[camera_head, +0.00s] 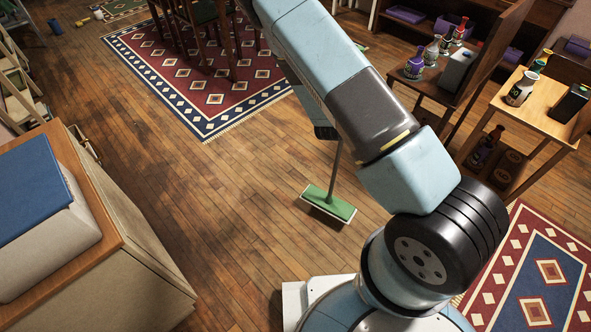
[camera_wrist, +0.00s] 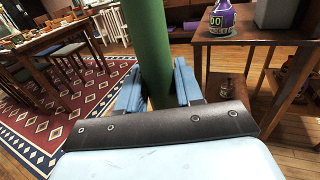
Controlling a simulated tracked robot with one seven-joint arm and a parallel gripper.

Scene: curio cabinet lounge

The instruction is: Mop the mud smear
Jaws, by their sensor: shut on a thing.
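A mop with a flat green head (camera_head: 328,205) and a thin grey pole stands on the wooden floor, just left of my arm in the head view. The upper pole is hidden behind my arm. In the wrist view, my gripper (camera_wrist: 158,88) has its blue fingers on either side of a thick green handle (camera_wrist: 148,45), and is shut on it. My fingers are hidden in the head view. I cannot pick out the mud smear from the dark, worn patches of the floor.
A patterned rug (camera_head: 200,90) lies under a dining table at the back. A cabinet (camera_head: 130,240) stands at front left, a wooden side table (camera_head: 540,112) with jars at right, and another rug (camera_head: 535,275) at front right. The floor left of the mop is clear.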

